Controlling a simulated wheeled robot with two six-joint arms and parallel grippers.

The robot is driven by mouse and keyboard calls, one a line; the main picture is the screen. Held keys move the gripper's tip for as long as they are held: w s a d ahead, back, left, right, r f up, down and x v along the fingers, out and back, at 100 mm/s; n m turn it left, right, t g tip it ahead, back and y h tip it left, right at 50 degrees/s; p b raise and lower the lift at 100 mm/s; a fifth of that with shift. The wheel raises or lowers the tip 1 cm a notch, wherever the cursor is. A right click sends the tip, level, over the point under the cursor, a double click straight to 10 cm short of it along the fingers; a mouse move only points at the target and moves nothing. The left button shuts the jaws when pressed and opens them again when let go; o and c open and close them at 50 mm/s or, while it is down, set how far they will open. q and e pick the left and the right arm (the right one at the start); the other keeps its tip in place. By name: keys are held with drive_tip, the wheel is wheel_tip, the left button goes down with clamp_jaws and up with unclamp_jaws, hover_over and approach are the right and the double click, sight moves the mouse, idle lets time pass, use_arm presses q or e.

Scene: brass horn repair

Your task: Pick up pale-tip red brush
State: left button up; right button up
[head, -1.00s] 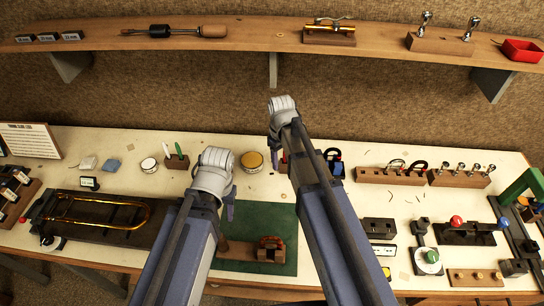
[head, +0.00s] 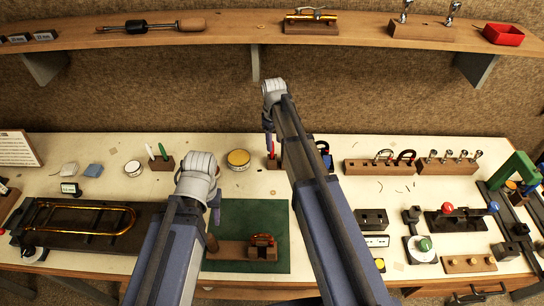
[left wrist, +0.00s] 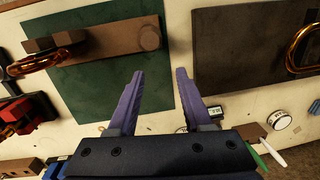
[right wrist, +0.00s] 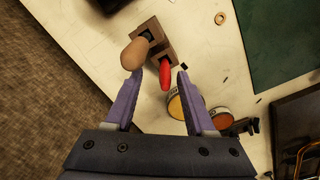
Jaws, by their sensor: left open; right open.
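A red handle (right wrist: 165,76) stands in a small wooden holder (right wrist: 149,34), seen from above in the right wrist view. It also shows in the head view (head: 273,149), partly behind my right arm. Its pale tip cannot be made out. A tan rounded handle (right wrist: 133,54) stands in the same holder, to the left of the red one. My right gripper (right wrist: 160,84) is open, with the red handle showing between its fingers, apparently not gripped. My left gripper (left wrist: 161,78) is open and empty near the green mat (left wrist: 105,85).
Beside the red handle are a yellow-lidded tin (right wrist: 176,106) and an orange-topped tin (right wrist: 221,119). A holder with green and white handles (head: 162,164) stands further left. A wooden shelf (head: 230,31) runs above the bench. A brass slide (head: 85,230) lies at left.

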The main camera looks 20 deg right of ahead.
sight(272, 153)
use_arm(q)
drive_tip(key=shift+f+b, duration=2.6)
drive_tip(key=shift+f, duration=0.15)
use_arm(e)
drive_tip(key=shift+a+f, duration=0.2)
drive_tip(key=shift+f, duration=1.2)
drive_tip(key=shift+a+f, duration=0.2)
drive_tip(key=shift+f, duration=1.2)
drive_tip(key=shift+r, duration=0.1)
use_arm(q)
drive_tip(key=shift+r, duration=0.1)
use_arm(e)
drive_tip(key=shift+c, duration=0.4)
clamp_jaws()
